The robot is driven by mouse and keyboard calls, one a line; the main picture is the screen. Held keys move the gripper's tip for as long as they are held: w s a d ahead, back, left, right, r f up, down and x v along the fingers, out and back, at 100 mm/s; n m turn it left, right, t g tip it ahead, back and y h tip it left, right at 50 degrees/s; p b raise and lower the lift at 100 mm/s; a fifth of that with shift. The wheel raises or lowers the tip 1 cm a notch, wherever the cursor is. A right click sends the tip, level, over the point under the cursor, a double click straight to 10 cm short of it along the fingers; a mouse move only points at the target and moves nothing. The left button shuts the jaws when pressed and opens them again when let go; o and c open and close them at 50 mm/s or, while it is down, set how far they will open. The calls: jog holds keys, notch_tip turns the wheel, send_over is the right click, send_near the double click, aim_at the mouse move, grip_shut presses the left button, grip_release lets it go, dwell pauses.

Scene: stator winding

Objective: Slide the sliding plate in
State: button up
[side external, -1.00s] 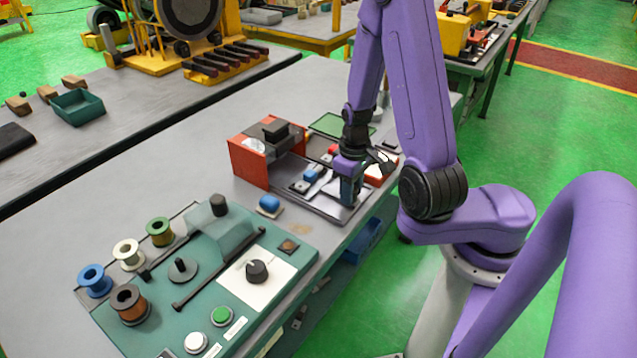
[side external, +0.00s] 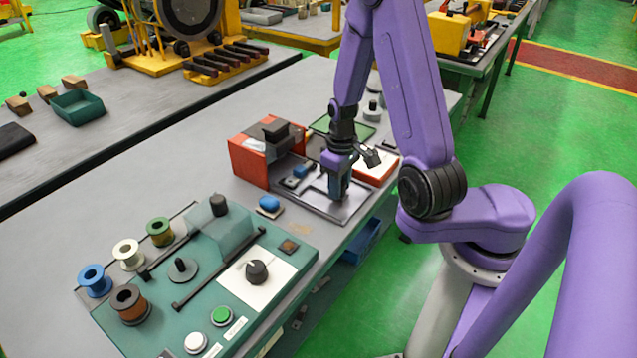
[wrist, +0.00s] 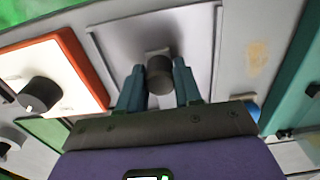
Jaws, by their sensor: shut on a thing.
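The sliding plate (side external: 310,186) is a flat grey plate carrying a small blue block (side external: 300,171). It lies in a grey tray-like base (side external: 345,214) in front of the orange housing (side external: 250,162). My gripper (side external: 337,196) points down over the plate's near side. In the wrist view my gripper (wrist: 158,92) has its two teal fingers on either side of a dark round knob (wrist: 160,74), shut on it. The fingers hide part of the plate in the side view. How far the plate reaches under the housing is hidden.
A red-edged white box (side external: 377,168) with a dark knob stands close right of my gripper. A teal control panel (side external: 200,270) with spools is at the front left. A loose blue-topped piece (side external: 269,204) lies between. The table's front edge is near the base.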

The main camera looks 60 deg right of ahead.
aim_at(316, 183)
jog(key=shift+w, duration=3.45)
jog(key=o, duration=0.8)
jog(key=shift+c, duration=0.2)
jog(key=shift+s, duration=0.1)
jog(key=shift+r, duration=0.15)
jog(key=shift+r, duration=2.9)
